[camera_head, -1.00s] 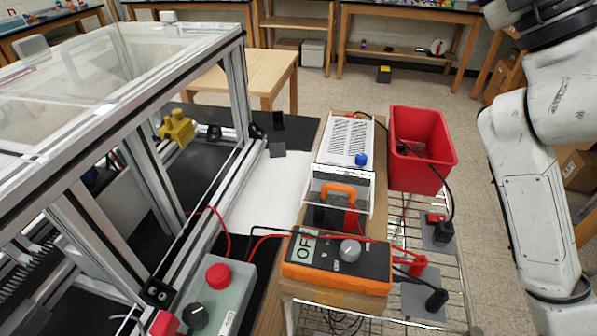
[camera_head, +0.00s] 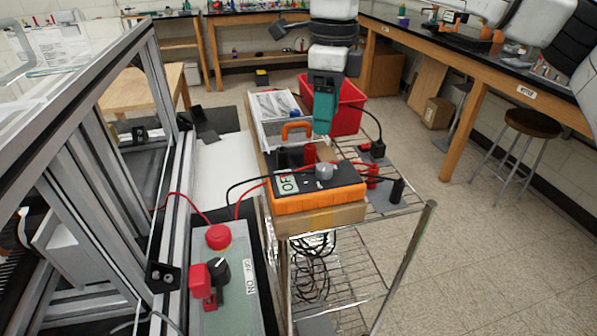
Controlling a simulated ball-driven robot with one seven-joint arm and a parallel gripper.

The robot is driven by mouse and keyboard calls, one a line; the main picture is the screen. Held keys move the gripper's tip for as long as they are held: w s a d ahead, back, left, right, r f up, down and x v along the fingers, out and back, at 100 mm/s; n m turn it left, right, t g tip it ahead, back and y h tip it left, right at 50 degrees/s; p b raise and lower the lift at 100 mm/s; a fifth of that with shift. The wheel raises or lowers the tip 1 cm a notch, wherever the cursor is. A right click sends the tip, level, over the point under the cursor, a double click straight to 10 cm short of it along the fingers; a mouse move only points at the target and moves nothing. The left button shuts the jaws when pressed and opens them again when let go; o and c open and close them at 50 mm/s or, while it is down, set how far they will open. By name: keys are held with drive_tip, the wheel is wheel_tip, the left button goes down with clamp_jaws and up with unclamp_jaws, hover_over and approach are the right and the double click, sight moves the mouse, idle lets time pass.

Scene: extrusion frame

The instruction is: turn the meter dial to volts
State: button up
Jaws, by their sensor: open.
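The orange and black meter (camera_head: 318,187) lies on the near end of a wooden board on the wire cart. Its display (camera_head: 287,184) shows letters that look like OFF. Its round grey dial (camera_head: 324,171) stands up near the middle of the top face. My teal gripper (camera_head: 322,131) points down behind and above the dial, apart from it. Its jaws are open, with nothing seen between them. The dial's pointer mark is too small to read.
An orange-handled case (camera_head: 297,132) and a red bin (camera_head: 347,112) stand behind the meter. Red and black leads cross around it. A grey control box (camera_head: 237,306) with a red button (camera_head: 218,236) sits at front left, beside the metal frame (camera_head: 95,165).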

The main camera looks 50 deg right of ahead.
sight(324, 167)
wheel_tip(324, 167, down, 11)
drive_tip(key=shift+s+d+r, duration=0.1)
idle(0.4)
drive_tip(key=c, duration=1)
drive_tip(key=shift+c, duration=0.2)
